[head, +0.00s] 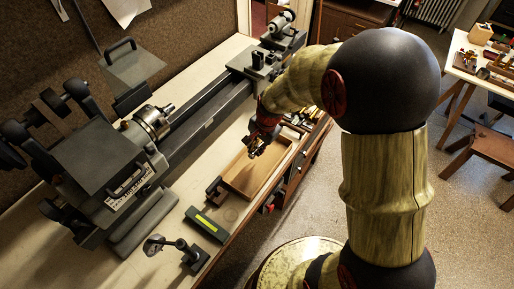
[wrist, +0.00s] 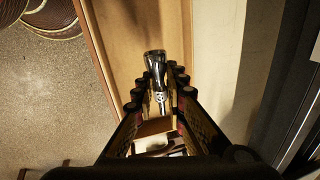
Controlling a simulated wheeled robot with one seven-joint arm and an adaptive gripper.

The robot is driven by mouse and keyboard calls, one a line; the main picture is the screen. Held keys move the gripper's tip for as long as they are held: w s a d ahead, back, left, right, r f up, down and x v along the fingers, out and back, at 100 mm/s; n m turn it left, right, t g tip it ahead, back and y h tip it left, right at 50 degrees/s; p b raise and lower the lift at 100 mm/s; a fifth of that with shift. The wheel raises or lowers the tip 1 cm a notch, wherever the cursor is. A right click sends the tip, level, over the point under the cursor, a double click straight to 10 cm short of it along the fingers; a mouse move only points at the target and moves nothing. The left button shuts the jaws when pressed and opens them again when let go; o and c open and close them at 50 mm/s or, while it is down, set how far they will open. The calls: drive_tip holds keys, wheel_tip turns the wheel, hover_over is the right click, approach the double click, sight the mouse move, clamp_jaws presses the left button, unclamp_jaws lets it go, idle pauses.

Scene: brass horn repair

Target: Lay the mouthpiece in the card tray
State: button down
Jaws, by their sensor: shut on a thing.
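The mouthpiece (wrist: 155,66) is a shiny silver piece with a wide cup and a narrow shank. My gripper (wrist: 159,97) is shut on it by the shank, with the cup pointing up the wrist picture. In the head view my gripper (head: 257,146) is above the far part of a shallow light-brown tray, and the mouthpiece is too small to make out. The tray (head: 249,195) lies on the bench's front edge; its floor shows beneath the mouthpiece in the wrist view (wrist: 124,42). I cannot tell whether it is card or wood. The mouthpiece appears held above its floor.
A lathe (head: 105,165) with a long bed runs along the bench behind the tray. A dark box with a yellow-green strip (head: 207,223) and a small stand (head: 190,254) are near the tray. Small tools (head: 301,116) lie beyond the tray.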

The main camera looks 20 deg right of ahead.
sight(255, 164)
idle(0.4)
drive_tip(key=shift+s+d+b+x, duration=0.2)
drive_tip(key=shift+b+x, duration=0.5)
drive_tip(key=shift+x, duration=0.55)
drive_tip(key=shift+s+d+b+x, duration=0.15)
drive_tip(key=shift+b+x, duration=0.55)
drive_tip(key=shift+x, duration=0.6)
drive_tip(key=shift+s+d+b+x, duration=0.1)
drive_tip(key=shift+s+b+x, duration=0.1)
drive_tip(key=shift+b+x, duration=0.8)
drive_tip(key=shift+a+f, duration=0.1)
drive_tip(key=shift+f, duration=0.5)
drive_tip(key=c, duration=1.7)
unclamp_jaws()
drive_tip(key=shift+c, duration=0.2)
drive_tip(key=shift+o, duration=0.9)
drive_tip(key=o, duration=0.4)
drive_tip(key=shift+r, duration=0.1)
